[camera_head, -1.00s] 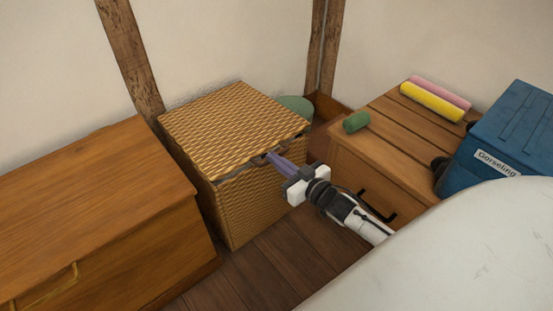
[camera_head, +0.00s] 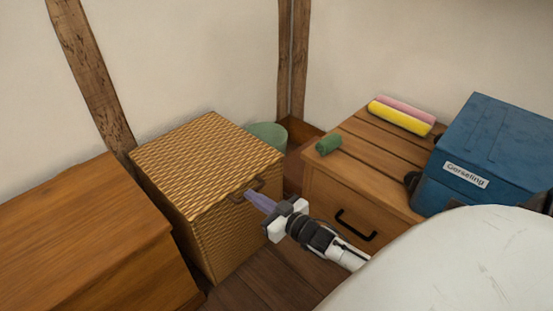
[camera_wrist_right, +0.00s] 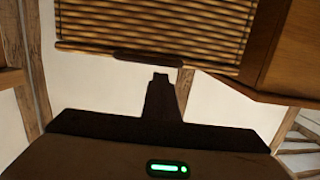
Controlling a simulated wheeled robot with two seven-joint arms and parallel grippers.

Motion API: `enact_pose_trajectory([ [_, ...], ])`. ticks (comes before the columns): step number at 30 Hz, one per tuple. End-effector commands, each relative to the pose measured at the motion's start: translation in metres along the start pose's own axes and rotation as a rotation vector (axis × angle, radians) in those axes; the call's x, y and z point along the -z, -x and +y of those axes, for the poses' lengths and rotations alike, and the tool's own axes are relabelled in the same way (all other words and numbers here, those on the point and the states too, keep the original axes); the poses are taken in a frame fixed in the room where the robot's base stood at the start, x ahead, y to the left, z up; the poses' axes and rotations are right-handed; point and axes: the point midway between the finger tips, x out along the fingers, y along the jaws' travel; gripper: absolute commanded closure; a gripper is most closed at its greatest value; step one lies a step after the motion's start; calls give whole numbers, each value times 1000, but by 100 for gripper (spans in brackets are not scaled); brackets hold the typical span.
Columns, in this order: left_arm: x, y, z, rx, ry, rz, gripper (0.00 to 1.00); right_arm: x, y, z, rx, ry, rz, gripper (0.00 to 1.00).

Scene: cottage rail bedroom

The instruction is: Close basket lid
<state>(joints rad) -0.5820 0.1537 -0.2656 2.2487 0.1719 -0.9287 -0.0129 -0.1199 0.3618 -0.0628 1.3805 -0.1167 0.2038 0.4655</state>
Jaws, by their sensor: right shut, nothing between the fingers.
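The woven wicker basket (camera_head: 222,240) stands on the floor between two wooden furniture pieces. Its lid (camera_head: 205,160) lies flat on top, with no clear gap showing along the front edge. A brown handle (camera_head: 258,186) is at the front; in the wrist view the dark handle (camera_wrist_right: 148,58) lies along the basket's edge. My right gripper (camera_head: 250,194) is shut and empty, its purple fingers pointing at the front near the handle. In the wrist view its dark fingers (camera_wrist_right: 162,78) end just short of the handle. I cannot tell whether they touch. My left gripper is not in view.
A wooden chest (camera_head: 80,220) stands close on the left. A slatted wooden cabinet (camera_head: 335,185) on the right carries a green roll (camera_head: 328,144), yellow (camera_head: 400,118) and pink rolls, and a blue box (camera_head: 490,150). A green round container (camera_head: 268,134) stands behind the basket.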

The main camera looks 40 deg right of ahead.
Motion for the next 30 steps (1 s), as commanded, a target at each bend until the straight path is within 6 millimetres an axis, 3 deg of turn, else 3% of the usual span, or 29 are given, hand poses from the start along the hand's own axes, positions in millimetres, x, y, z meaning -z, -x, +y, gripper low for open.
enact_pose_trajectory([
  [1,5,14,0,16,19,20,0,23,2,0,1,1,11,100],
  [3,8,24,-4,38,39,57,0,38,3,0,4,3,21,100],
  [5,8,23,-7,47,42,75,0,27,22,-1,4,1,16,100],
  [9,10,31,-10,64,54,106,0,26,55,0,3,3,20,100],
  [15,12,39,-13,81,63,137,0,23,87,1,3,4,26,100],
  [21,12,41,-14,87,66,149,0,22,100,1,3,4,29,100],
  [30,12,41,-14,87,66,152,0,21,100,-1,0,4,18,100],
])
